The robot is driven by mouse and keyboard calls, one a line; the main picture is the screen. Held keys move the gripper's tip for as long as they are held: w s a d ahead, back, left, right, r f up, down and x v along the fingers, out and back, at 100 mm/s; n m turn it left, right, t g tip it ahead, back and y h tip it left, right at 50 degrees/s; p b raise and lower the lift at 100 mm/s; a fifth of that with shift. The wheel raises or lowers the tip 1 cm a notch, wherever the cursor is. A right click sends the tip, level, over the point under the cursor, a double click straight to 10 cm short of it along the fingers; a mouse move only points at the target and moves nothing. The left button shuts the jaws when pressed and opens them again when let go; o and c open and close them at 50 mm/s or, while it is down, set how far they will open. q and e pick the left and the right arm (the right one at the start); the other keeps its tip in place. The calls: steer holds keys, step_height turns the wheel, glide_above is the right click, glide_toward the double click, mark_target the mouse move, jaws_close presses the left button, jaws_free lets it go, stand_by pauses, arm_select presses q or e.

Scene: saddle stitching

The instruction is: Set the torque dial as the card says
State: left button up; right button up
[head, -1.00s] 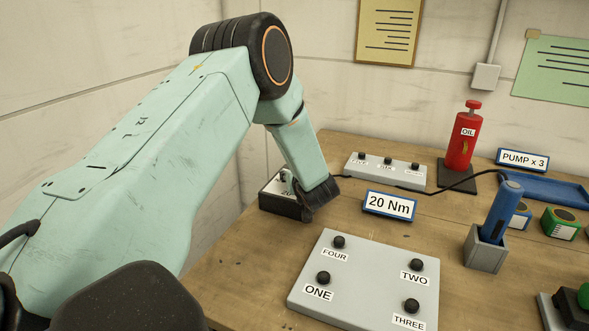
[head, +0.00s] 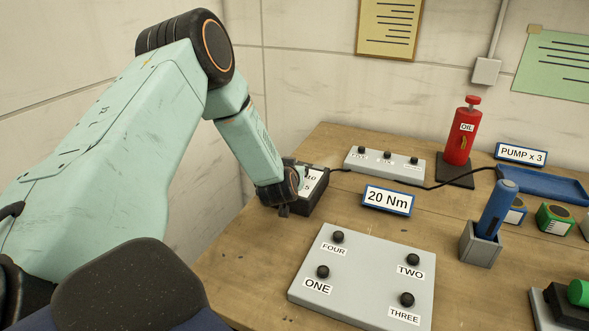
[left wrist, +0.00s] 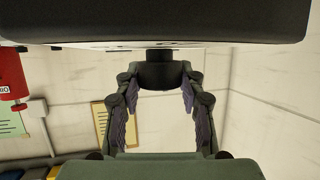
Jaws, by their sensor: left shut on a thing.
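The torque dial is a dark box with a white face (head: 318,178) at the back left of the bench; part of a "10" and a "5" show on it. My left gripper (head: 287,193) is at its left side and covers the rest of the face, so the setting cannot be read. In the left wrist view my left gripper (left wrist: 160,85) has its fingers on either side of a short black round knob (left wrist: 164,72) and is shut on it. The card (head: 388,199) reads "20 Nm" and stands right of the dial. My right gripper is not in view.
A grey panel (head: 355,290) with buttons ONE to FOUR lies in front. Behind are a second button box (head: 372,166), a black cable (head: 440,184), a red oil can (head: 463,142) and a "PUMP x 3" card (head: 521,154). A blue tool (head: 496,208) stands in a grey holder (head: 480,246).

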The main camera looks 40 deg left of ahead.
arm_select(q)
steer(key=shift+w+r, duration=0.1)
steer(key=shift+r, duration=0.1)
steer(key=o, duration=1.2)
steer(key=shift+f, duration=0.1)
steer(key=v, duration=1.2)
